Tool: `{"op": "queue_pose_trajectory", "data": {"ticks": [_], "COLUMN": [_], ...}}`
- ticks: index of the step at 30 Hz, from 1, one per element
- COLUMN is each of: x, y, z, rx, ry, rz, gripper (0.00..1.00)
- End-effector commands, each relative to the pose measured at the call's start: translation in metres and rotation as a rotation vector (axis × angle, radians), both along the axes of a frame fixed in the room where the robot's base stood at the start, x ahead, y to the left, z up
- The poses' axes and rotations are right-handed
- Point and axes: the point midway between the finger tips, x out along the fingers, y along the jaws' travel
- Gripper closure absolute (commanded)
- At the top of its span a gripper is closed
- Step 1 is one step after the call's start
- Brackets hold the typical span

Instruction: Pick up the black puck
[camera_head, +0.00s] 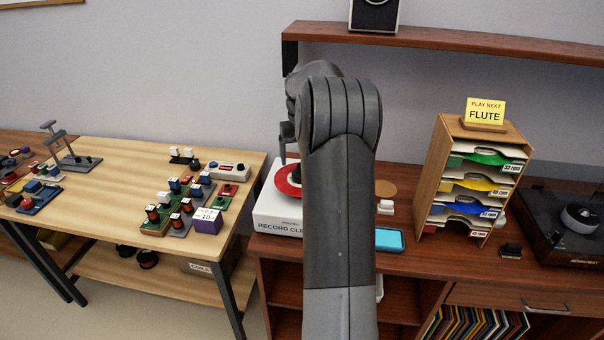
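A white box (270,207) lettered "RECORD CLE…" stands on the brown cabinet, partly hidden by my arm. A red disc (284,184) lies on it, with a small black piece (294,173) at its middle; this may be the black puck, but my arm hides part of it. My gripper (286,150) points down just above the disc's far left side. Only part of it shows past my arm, so its opening and any contact are hidden. A dark round piece with a light top (580,218) sits on the turntable (548,225) at the right.
A wooden sorter (437,170) with coloured sleeves stands right of my arm, bearing a yellow "PLAY NEXT FLUTE" sign (485,111). A blue-topped item (389,239) lies nearer. A wall shelf (450,40) runs above. The left workbench (110,205) holds several small parts.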

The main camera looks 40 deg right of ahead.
Motion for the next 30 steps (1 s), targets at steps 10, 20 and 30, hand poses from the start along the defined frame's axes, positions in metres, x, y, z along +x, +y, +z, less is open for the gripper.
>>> {"op": "queue_pose_trajectory", "data": {"ticks": [10,20,30], "x": [-0.006,-0.006,-0.006], "y": [0.000,0.000,0.000], "z": [-0.042,-0.043,-0.042], "rx": [0.000,0.000,0.000], "ry": [0.001,0.001,0.001], "rz": [-0.001,-0.001,-0.001], "gripper": [0.16,0.25,0.53]}}
